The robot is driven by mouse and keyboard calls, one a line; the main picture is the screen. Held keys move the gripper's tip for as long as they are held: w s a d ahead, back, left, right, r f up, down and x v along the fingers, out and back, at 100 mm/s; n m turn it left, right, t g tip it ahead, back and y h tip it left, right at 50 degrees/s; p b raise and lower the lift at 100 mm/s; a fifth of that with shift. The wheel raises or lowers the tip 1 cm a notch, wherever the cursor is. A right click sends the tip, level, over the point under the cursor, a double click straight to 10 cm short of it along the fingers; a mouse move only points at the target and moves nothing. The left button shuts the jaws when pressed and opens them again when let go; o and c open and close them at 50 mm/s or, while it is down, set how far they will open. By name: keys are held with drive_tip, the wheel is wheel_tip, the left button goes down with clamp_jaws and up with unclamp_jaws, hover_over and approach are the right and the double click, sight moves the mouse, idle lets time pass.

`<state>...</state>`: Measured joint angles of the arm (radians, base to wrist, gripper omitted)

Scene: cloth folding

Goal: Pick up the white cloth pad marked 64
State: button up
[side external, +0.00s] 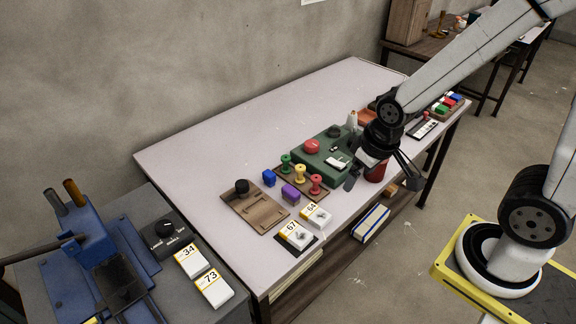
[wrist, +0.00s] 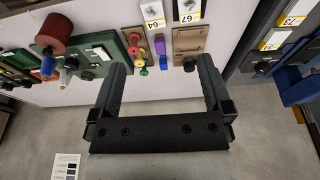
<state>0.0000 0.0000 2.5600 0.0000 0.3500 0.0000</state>
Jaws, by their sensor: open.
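The white pad marked 64 (side external: 319,216) lies near the front edge of the white table, beside a similar pad marked 67 (side external: 296,236). It has a yellow-edged number label and a small grey figure on top. In the wrist view pad 64 (wrist: 153,13) is at the top edge, partly cut off, left of pad 67 (wrist: 189,11). My gripper (side external: 382,179) is above the table's front edge, to the right of pad 64 and apart from it. In the wrist view my gripper (wrist: 162,70) has its two fingers wide apart with nothing between them.
Colored spools (side external: 300,174), a purple block (side external: 290,194) and a brown board (side external: 254,207) lie close behind and left of the pads. A green box (side external: 322,165) and a red can (side external: 376,171) stand nearer my gripper. The table's back left is clear.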

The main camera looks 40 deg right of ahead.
drive_tip(key=t, duration=0.6)
hover_over(317, 214)
drive_tip(key=s, duration=0.2)
wheel_tip(317, 214, down, 13)
wheel_tip(317, 214, down, 5)
drive_tip(key=shift+f+t, duration=0.15)
drive_tip(key=shift+t, duration=0.95)
drive_tip(key=s+f+t, duration=0.1)
drive_tip(key=f, duration=0.1)
drive_tip(key=s+f+t, duration=0.1)
drive_tip(key=s+f, duration=0.1)
drive_tip(key=shift+s+t, duration=0.1)
drive_tip(key=shift+t, duration=0.2)
drive_tip(key=shift+s+f+t, duration=0.2)
drive_tip(key=shift+s+t, duration=0.1)
drive_tip(key=shift+s, duration=0.2)
drive_tip(key=shift+s+f+t, duration=0.2)
drive_tip(key=shift+s+t, duration=0.1)
drive_tip(key=shift+s, duration=0.15)
drive_tip(key=shift+w, duration=0.1)
drive_tip(key=shift+x, duration=3.85)
